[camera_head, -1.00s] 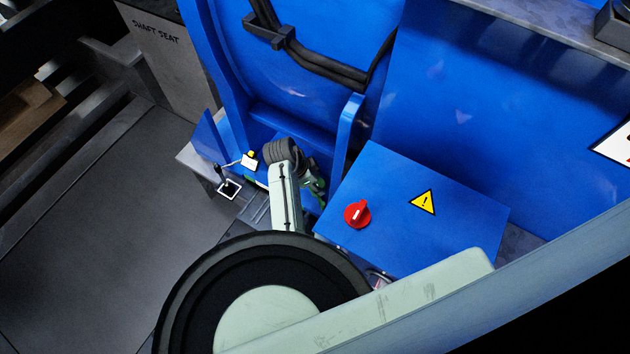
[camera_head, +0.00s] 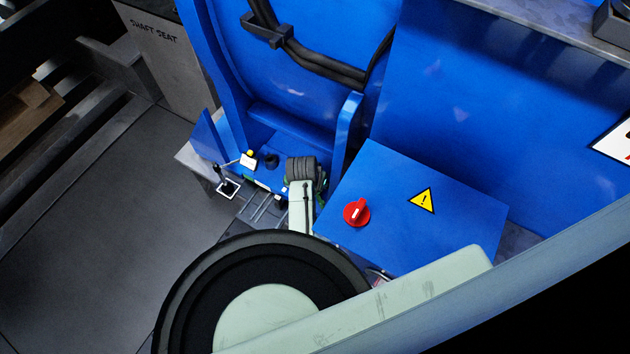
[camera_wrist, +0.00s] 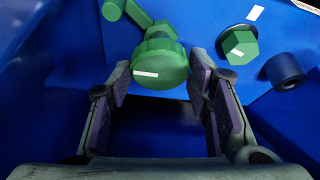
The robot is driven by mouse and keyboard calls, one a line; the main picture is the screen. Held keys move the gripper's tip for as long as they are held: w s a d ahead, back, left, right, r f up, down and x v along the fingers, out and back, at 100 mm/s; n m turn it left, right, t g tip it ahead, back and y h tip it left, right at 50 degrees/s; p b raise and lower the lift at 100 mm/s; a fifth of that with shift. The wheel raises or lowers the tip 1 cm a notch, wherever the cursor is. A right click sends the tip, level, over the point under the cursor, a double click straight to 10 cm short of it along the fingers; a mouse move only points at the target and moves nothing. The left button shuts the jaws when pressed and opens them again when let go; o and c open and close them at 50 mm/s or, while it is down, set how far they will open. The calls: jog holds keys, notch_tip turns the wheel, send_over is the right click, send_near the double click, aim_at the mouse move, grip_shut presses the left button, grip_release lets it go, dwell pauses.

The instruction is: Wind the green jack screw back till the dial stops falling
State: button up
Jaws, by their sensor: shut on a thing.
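In the wrist view, a green round screw head (camera_wrist: 156,66) with a white mark stands between the fingertips of my gripper (camera_wrist: 158,84). The finger pads are at its left and right sides, shut on it. In the head view the arm's end hides the fingers and most of the green screw. A thin stand at the left holds a small white piece with a yellow top (camera_head: 249,159), which may be the dial. I cannot read any dial face.
A green hex head (camera_wrist: 241,46) with a white mark and a dark blue cylinder (camera_wrist: 285,71) are close to the right finger. A blue box with a red rotary switch (camera_head: 356,212) stands right of my arm. A blue upright plate (camera_head: 347,130) rises behind.

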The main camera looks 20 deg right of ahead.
jog(key=shift+n, duration=0.4)
jog(key=o, duration=1.1)
jog(key=shift+o, duration=0.2)
jog(key=shift+r, duration=0.1)
jog(key=v, duration=0.7)
jog(key=shift+s+r, duration=0.2)
